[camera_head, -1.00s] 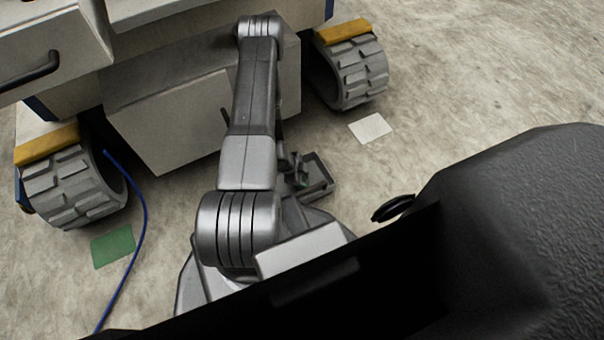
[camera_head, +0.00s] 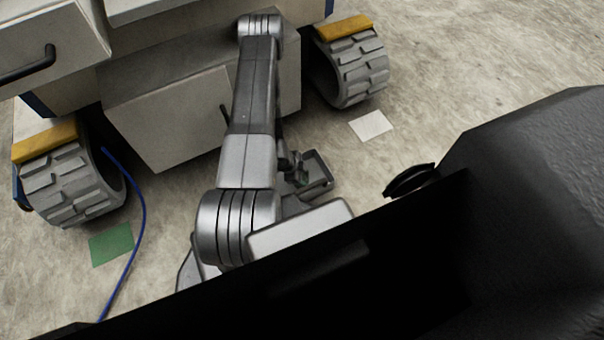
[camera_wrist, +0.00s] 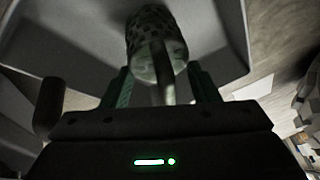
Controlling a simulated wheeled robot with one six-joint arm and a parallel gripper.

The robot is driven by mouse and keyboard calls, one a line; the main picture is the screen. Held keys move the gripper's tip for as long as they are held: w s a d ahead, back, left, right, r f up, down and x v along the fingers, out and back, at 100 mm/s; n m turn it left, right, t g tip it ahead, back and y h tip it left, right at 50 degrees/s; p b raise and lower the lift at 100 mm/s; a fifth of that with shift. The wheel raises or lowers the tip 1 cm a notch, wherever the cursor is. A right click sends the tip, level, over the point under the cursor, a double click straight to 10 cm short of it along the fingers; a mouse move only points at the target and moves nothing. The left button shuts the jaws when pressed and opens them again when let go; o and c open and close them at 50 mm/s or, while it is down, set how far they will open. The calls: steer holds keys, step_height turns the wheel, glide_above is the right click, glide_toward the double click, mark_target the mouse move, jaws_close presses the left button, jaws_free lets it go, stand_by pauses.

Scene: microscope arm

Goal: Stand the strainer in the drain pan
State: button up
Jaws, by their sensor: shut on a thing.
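The strainer (camera_wrist: 150,32) is a pale, perforated cup with a stem, seen between my gripper's fingers in the wrist view. My gripper (camera_wrist: 158,70) has a green finger on each side of it and is shut on it. The drain pan (camera_wrist: 75,48) is a shallow grey tray behind the strainer in that view. I cannot tell whether the strainer touches the pan floor. My arm hides part of the pan.
A large wheeled unit with drawers stands behind, with treaded wheels at left (camera_head: 75,185) and right (camera_head: 352,72). A green square (camera_head: 111,244) and blue cable (camera_head: 142,215) lie at left. A white square (camera_head: 371,125) lies at right.

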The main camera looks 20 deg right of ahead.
steer(key=o, duration=1.2)
steer(key=p+v, duration=0.5)
steer(key=v, duration=0.8)
steer(key=shift+a+r, duration=0.15)
steer(key=shift+r, duration=0.2)
steer(key=b+x, duration=0.5)
steer(key=x, duration=0.9)
steer(key=shift+r+p, duration=0.3)
steer(key=shift+a+f, duration=0.1)
steer(key=shift+f, duration=0.05)
